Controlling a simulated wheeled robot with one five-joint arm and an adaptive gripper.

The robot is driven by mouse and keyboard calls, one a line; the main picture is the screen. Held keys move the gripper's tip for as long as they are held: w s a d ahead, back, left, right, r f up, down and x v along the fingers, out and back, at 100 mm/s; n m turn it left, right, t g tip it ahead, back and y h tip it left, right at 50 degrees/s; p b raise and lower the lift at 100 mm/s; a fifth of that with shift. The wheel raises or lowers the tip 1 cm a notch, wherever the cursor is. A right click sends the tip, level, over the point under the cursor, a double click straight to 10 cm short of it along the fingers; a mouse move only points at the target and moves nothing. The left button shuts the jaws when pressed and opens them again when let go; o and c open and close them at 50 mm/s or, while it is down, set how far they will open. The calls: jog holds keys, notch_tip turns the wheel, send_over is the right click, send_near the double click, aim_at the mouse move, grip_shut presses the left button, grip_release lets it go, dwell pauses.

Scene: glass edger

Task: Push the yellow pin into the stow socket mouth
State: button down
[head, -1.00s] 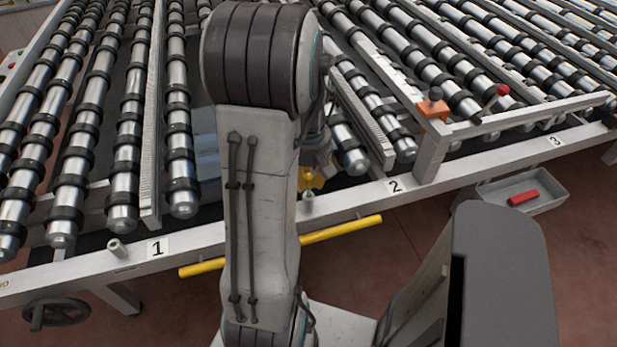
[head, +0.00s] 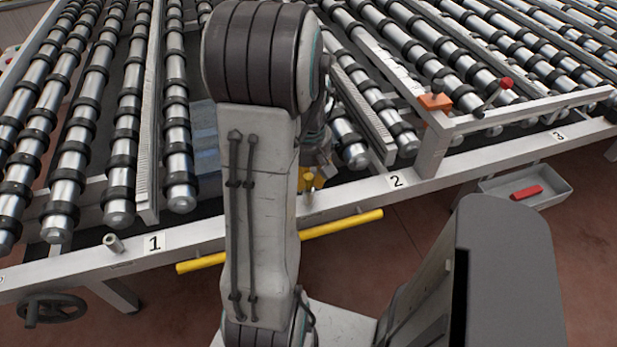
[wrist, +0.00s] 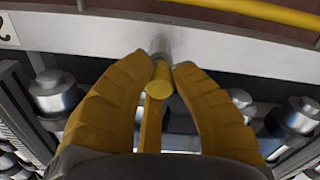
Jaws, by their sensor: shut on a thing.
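My gripper (wrist: 158,72) has yellow fingers and is shut on the yellow pin (wrist: 158,88), whose near round end shows between the fingertips in the wrist view. The pin points at a grey tubular socket (wrist: 161,46) on the pale frame rail. The pin's far end appears to be at or very near the socket mouth; I cannot tell whether it is inside. In the head view my arm hides most of the gripper (head: 312,180), and the socket (head: 307,199) shows just below it on the rail, between labels 1 and 2.
Another grey tube (head: 113,242) stands on the rail beside label 1. A yellow bar (head: 342,224) runs along the front below the rail. Rollers (head: 180,150) fill the space behind. An orange block (head: 435,102) and a grey tray (head: 545,200) with a red piece are at right.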

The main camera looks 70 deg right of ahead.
jog(key=shift+f+b, duration=0.6)
jog(key=shift+f, duration=0.2)
jog(key=c, duration=1.1)
grip_release()
jog(key=shift+r, duration=0.15)
notch_tip(320, 180, up, 12)
jog(key=shift+a+f, duration=0.1)
